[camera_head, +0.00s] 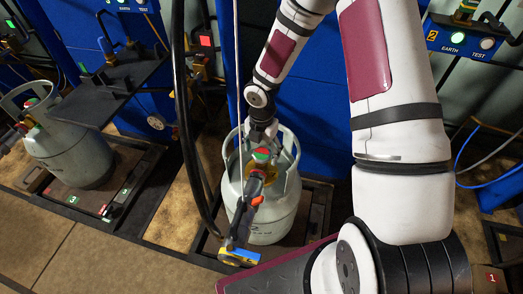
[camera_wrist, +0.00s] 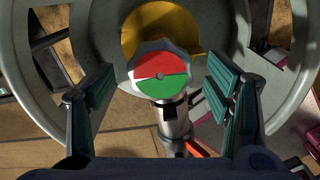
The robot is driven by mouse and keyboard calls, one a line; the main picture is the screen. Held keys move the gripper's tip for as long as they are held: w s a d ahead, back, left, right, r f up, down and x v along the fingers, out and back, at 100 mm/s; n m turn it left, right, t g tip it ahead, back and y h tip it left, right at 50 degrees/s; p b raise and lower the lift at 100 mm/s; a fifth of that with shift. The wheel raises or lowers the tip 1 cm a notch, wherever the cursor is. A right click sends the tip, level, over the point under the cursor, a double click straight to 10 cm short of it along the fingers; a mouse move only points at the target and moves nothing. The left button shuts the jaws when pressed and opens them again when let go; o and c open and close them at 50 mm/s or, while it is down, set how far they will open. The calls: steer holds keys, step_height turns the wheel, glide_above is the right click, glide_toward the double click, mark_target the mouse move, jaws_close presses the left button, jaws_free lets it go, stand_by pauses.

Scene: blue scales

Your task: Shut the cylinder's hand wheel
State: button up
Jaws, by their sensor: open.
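The hand wheel (camera_wrist: 160,75) shows in the wrist view with a red and green top and a pale scalloped rim. It lies between the two teal-padded fingers of my gripper (camera_wrist: 158,85), which is open with a gap on both sides of the wheel. In the head view the hand wheel (camera_head: 261,155) sits at the top of the grey-white cylinder (camera_head: 270,217), inside its collar. My gripper (camera_head: 262,135) is over the collar there, its fingers partly hidden. A metal valve body with a hose coupling runs below the wheel in the wrist view.
The cylinder's round collar (camera_wrist: 88,30) surrounds the gripper. A thick black hose (camera_head: 185,130) hangs left of the cylinder, and a yellow-and-blue hose end (camera_head: 238,257) is in front. Another cylinder (camera_head: 70,145) stands on a scale at left. Blue panels (camera_head: 335,120) rise behind.

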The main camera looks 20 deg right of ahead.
steer(key=c, duration=1.1)
steer(key=shift+c, duration=0.2)
